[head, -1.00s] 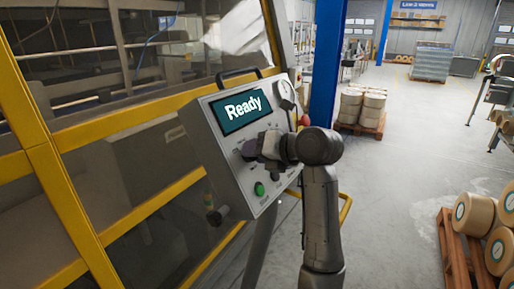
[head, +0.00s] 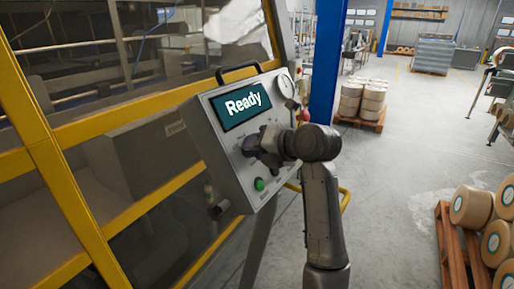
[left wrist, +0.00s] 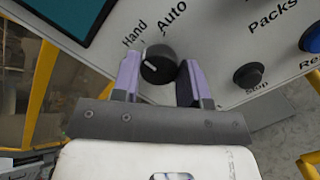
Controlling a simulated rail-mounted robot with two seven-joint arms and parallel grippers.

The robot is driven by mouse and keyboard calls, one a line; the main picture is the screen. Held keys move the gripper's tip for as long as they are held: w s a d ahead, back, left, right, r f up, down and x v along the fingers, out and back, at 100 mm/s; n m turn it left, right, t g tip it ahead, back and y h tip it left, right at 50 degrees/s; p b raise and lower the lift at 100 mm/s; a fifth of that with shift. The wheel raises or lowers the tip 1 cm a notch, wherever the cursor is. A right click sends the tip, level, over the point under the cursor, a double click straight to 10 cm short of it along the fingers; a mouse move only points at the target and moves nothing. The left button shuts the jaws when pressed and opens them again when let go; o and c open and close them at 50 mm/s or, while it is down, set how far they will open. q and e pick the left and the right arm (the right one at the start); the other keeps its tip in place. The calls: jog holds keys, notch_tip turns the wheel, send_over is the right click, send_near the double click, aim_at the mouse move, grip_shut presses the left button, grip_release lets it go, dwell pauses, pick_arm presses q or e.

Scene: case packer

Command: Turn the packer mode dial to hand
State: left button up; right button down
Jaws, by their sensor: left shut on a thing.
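The mode dial (left wrist: 164,58) is a round black knob with a white mark on the grey panel in the left wrist view. The labels Hand (left wrist: 134,33) and Auto (left wrist: 172,15) stand above it. The white mark lies on the knob's left part, on the Hand side. My left gripper (left wrist: 157,73) has one purple finger on each side of the dial and is shut on it. In the head view my left gripper (head: 258,147) is at the control box (head: 233,165) and hides the dial. My right gripper is not in view.
The box has a screen (head: 243,106) reading Ready, a gauge (head: 285,87) and a green button (head: 259,184). A black button (left wrist: 249,76) and a blue one (left wrist: 312,38) sit right of the dial. A yellow guard frame (head: 70,190) stands left.

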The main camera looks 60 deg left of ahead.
pick_arm(q)
jog(key=o, duration=0.9)
jog(key=v, duration=1.4)
jog(key=shift+p, duration=0.3)
